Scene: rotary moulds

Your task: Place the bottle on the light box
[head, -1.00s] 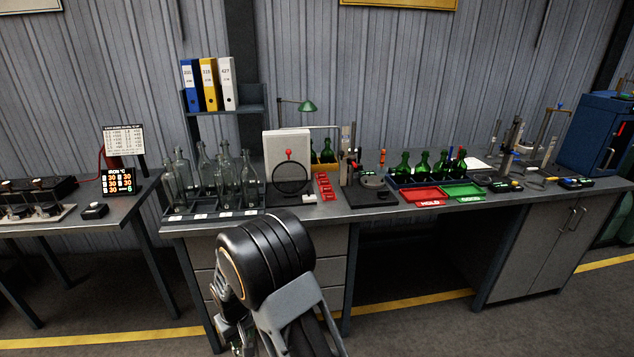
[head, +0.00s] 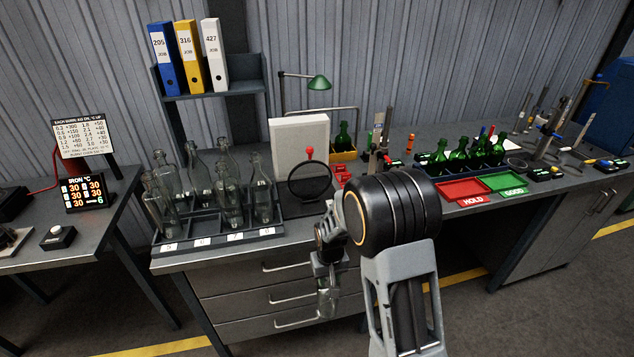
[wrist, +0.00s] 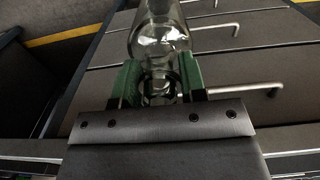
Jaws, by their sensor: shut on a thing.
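My gripper (wrist: 159,82) is shut on a clear glass bottle (wrist: 160,38), its green fingers on either side of the neck. In the head view my gripper (head: 327,262) hangs in front of the bench drawers, with the bottle (head: 327,298) below it, under the bench-top level. The light box (head: 299,135), which I take to be the pale upright panel, stands on the bench behind a round dark magnifier (head: 310,183) with a red knob. The bottle is apart from it, lower and nearer to me.
A rack (head: 218,241) of several clear bottles stands left of the light box. My arm hides some bench top to its right. Red HOLD (head: 468,191) and green GOOD (head: 508,184) trays lie farther right, near several green bottles. The bench front has drawers with handles (head: 297,295).

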